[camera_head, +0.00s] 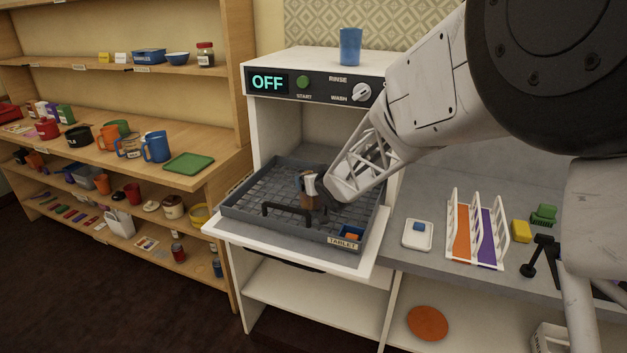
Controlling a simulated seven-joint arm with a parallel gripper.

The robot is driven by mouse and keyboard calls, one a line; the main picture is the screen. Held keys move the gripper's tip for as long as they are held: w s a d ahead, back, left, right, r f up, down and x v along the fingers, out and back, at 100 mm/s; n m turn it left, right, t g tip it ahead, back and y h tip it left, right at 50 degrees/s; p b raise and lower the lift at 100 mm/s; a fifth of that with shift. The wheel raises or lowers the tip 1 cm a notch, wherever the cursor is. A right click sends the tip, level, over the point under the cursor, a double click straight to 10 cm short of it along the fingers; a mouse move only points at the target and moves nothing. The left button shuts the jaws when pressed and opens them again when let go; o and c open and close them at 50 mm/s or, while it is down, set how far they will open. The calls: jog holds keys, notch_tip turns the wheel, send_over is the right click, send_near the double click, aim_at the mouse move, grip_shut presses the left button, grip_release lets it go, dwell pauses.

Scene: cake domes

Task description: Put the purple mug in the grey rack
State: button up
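The grey rack (262,222) is a shallow dark-grey basket with a black front handle. It is pulled out of the white washer onto its lowered door. My gripper (309,190) reaches down into the middle of the rack from the right. A small brownish, cup-like thing (306,201) is right at my fingers, inside the rack area. Its colour does not look clearly purple, and I cannot tell whether my fingers are closed on it or whether it touches the rack floor. I see no clearly purple mug elsewhere.
The rack's front right corner has a small compartment with an orange-and-blue item above a TABLET label (342,241). A blue cup (350,46) stands on the washer, whose display reads OFF. A white plate holder (475,235) stands right. Wooden shelves (195,180) with several mugs stand left.

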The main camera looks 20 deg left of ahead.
jog(key=shift+f, duration=0.1)
jog(key=o, duration=1.3)
jog(key=shift+c, duration=0.2)
jog(key=shift+v, duration=0.95)
jog(key=v, duration=1)
